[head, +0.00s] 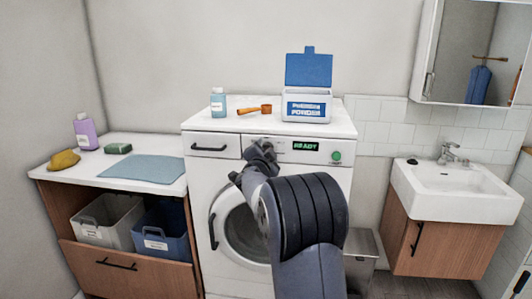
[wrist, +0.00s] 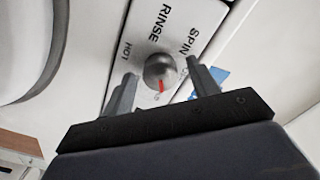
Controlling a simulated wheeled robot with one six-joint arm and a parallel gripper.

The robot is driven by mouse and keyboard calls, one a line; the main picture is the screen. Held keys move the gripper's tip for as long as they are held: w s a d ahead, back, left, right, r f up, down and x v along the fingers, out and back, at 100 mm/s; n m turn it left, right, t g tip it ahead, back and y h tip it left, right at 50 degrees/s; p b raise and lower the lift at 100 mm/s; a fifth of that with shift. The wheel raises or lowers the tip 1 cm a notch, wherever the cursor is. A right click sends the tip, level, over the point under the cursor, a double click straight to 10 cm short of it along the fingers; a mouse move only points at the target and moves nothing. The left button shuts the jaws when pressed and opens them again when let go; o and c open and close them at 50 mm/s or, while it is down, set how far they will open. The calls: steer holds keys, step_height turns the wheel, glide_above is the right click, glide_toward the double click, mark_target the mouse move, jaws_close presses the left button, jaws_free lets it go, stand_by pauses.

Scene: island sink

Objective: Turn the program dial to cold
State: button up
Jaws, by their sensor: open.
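The program dial (wrist: 160,68) is a round grey metal knob on the washing machine's white control panel (wrist: 180,25). Its red mark points toward the bottom of the wrist picture, away from the words RINSE and SPIN; HOT is printed to its left. A label near the red mark is too small to read. My gripper (wrist: 161,72) is open, with one finger on each side of the dial; I cannot tell whether either touches it. In the head view my gripper (head: 262,152) is at the panel of the washing machine (head: 198,172) and hides the dial.
The display (head: 305,146) reads READY, with a green button (head: 336,155) right of it. A counter (head: 165,145) is left, a sink (head: 455,190) right.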

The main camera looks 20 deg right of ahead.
steer(key=b+v, duration=0.1)
steer(key=v, duration=1)
steer(key=shift+w+d, duration=0.1)
steer(key=shift+w, duration=0.15)
steer(key=p+x, duration=0.1)
steer(key=x, duration=0.9)
steer(key=shift+w+d, duration=0.2)
steer(key=shift+s+a, duration=0.1)
steer(key=shift+s, duration=0.05)
